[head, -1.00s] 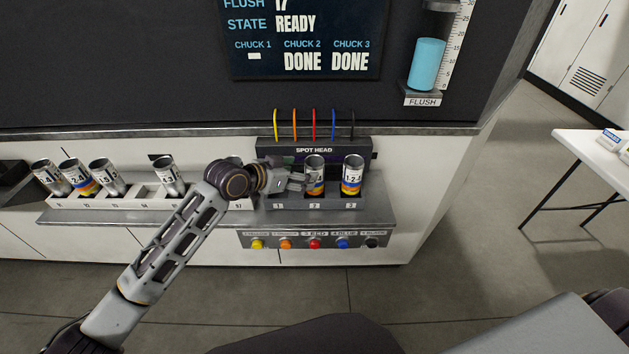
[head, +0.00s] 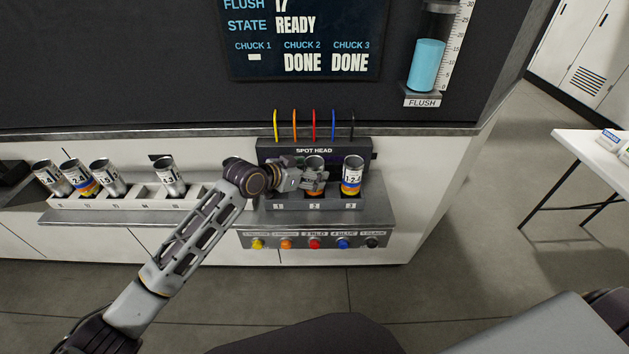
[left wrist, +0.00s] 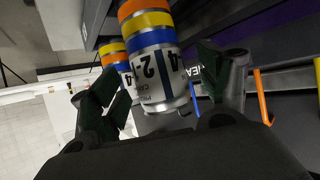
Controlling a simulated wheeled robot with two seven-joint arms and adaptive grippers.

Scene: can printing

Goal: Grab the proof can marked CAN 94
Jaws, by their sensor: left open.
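A printed can (head: 315,162) with colour bands stands in the middle chuck of the spot head fixture. My left gripper (head: 317,181) is open around it, hiding much of its side. In the left wrist view the can (left wrist: 152,62) shows orange, yellow, blue and white bands and sits between the open fingers (left wrist: 163,88). Part of a number label with 2 and 4 shows, but I cannot read a full can number. A second printed can (head: 352,173) stands in the right chuck; it also shows in the left wrist view (left wrist: 112,50). My right gripper is not in view.
A white rack (head: 130,203) at left holds several cans. Several coloured buttons line the fixture's front (head: 314,234). Curved coloured tubes (head: 314,124) rise behind the chucks. The screen (head: 305,40) reads DONE for chucks 2 and 3. A white table (head: 597,160) stands at right.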

